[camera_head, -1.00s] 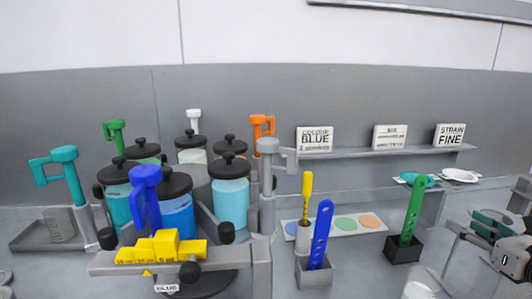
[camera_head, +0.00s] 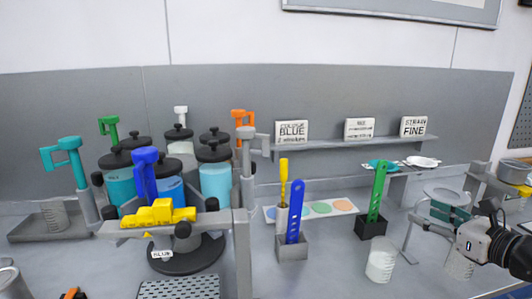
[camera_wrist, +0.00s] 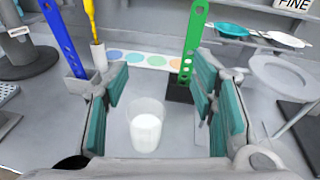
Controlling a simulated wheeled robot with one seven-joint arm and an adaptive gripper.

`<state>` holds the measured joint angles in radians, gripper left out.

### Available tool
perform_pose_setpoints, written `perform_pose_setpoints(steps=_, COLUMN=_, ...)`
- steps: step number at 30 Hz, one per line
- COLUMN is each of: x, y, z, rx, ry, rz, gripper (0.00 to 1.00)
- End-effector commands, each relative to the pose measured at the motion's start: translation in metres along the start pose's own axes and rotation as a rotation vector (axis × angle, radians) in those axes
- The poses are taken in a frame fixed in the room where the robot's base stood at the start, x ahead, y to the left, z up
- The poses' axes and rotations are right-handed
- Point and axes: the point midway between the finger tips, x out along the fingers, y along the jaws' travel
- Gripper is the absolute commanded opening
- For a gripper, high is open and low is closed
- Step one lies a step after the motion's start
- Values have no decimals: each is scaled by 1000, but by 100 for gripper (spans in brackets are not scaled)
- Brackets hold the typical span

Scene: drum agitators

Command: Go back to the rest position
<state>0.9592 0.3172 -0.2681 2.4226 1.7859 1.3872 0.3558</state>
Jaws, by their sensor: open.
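My gripper (camera_head: 452,216) is at the right of the head view, its teal-padded fingers apart and nothing between them. In the wrist view the gripper (camera_wrist: 160,115) spreads around the line of sight to a clear cup (camera_wrist: 146,130) with white content. That cup (camera_head: 381,262) stands upright on the bench in the head view, left of the gripper and apart from it. A second clear cup (camera_head: 458,264) stands just below the gripper, partly hidden by it.
A green paddle (camera_head: 377,190) and a blue paddle (camera_head: 295,208) stand in holders. The drum carousel (camera_head: 186,253) with a yellow stepped piece (camera_head: 160,212) is at left. A ring stand (camera_head: 445,194) is close behind my gripper. Bench between paddles and front cup is clear.

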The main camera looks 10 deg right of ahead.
Motion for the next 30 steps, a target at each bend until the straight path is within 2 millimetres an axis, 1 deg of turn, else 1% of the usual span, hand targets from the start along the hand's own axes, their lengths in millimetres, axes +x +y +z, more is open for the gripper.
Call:
perform_pose_setpoints(steps=1, x=4, y=11, z=5, rx=-22, ry=4, rz=34, gripper=52)
perform_pose_setpoints(steps=5, x=13, y=42, z=15, rx=-94, ry=18, rz=134, gripper=52)
perform_pose_setpoints(steps=8, x=19, y=72, z=24, rx=-167, ry=33, rz=231, gripper=52)
perform_pose_setpoints(steps=11, x=22, y=112, z=33, rx=-268, ry=48, rz=355, gripper=52)
perform_pose_setpoints(steps=14, x=19, y=164, z=42, rx=-425, ry=67, rz=525, gripper=52)
perform_pose_setpoints(steps=15, x=14, y=189, z=45, rx=-511, ry=76, rz=609, gripper=52)
perform_pose_setpoints(steps=17, x=3, y=226, z=46, rx=-658, ry=88, rz=740, gripper=52)
perform_pose_setpoints(steps=18, x=-6, y=246, z=45, rx=-760, ry=95, rz=823, gripper=52)
perform_pose_setpoints(steps=20, x=-23, y=273, z=42, rx=-920, ry=102, rz=942, gripper=52)
perform_pose_setpoints(steps=21, x=-34, y=288, z=39, rx=-1029, ry=106, rz=1015, gripper=52)
perform_pose_setpoints(steps=23, x=-51, y=304, z=34, rx=-1203, ry=108, rz=1117, gripper=52)
perform_pose_setpoints(steps=24, x=-62, y=311, z=31, rx=-1322, ry=107, rz=1178, gripper=52)
perform_pose_setpoints(steps=25, x=-70, y=316, z=28, rx=-1414, ry=105, rz=1220, gripper=52)
perform_pose_setpoints(steps=27, x=-87, y=320, z=24, rx=-1634, ry=98, rz=1308, gripper=52)
perform_pose_setpoints(steps=29, x=-99, y=320, z=23, rx=-1827, ry=91, rz=1366, gripper=52)
perform_pose_setpoints(steps=30, x=-106, y=318, z=23, rx=-1954, ry=84, rz=1395, gripper=52)
